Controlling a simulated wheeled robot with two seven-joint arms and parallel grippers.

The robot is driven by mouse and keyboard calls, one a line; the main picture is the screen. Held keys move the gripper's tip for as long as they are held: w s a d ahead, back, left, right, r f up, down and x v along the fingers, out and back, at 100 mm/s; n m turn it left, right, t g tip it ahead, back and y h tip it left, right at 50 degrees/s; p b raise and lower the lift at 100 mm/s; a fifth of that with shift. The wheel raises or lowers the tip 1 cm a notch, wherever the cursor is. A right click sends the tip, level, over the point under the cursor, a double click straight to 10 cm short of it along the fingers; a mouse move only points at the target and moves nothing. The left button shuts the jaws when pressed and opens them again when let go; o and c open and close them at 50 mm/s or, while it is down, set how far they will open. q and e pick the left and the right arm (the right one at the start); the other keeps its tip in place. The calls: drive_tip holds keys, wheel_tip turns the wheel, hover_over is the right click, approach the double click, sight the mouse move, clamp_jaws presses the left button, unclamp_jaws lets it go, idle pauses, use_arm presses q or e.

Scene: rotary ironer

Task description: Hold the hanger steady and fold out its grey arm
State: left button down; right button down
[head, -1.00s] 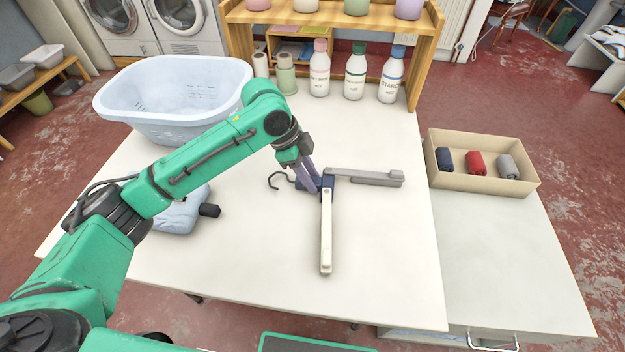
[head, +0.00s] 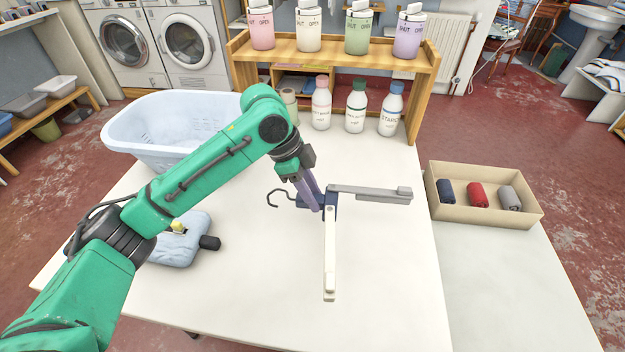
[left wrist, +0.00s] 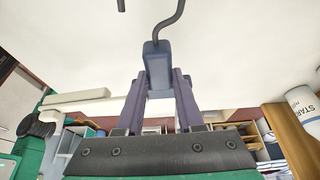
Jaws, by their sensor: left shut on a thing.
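The hanger has a dark blue hub (head: 329,204), a thin dark hook (head: 278,198) pointing left, a grey arm (head: 370,193) reaching right and a cream arm (head: 330,255) reaching toward the front edge. The two arms stand at roughly a right angle. My left gripper (head: 315,205) is shut on the blue hub beside the hook. In the left wrist view the hub (left wrist: 156,66) sits between the fingertips (left wrist: 158,82), with the cream arm (left wrist: 76,98) to the left. I cannot tell whether the hanger touches the table. My right gripper is not in view.
A pale blue basket (head: 150,130) stands at the back left of the white table (head: 250,290). A light blue object (head: 180,245) lies left of the hanger. A beige box (head: 480,212) with rolled cloths stands right. The front table area is clear.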

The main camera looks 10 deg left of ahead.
sight(312, 220)
use_arm(q)
drive_tip(key=shift+f, duration=1.25)
drive_tip(key=shift+f, duration=1.3)
drive_tip(key=shift+f, duration=0.2)
drive_tip(key=c, duration=0.7)
unclamp_jaws()
drive_tip(key=shift+c, duration=0.2)
drive_tip(key=shift+r+p, duration=0.35)
drive_tip(key=shift+p, duration=0.55)
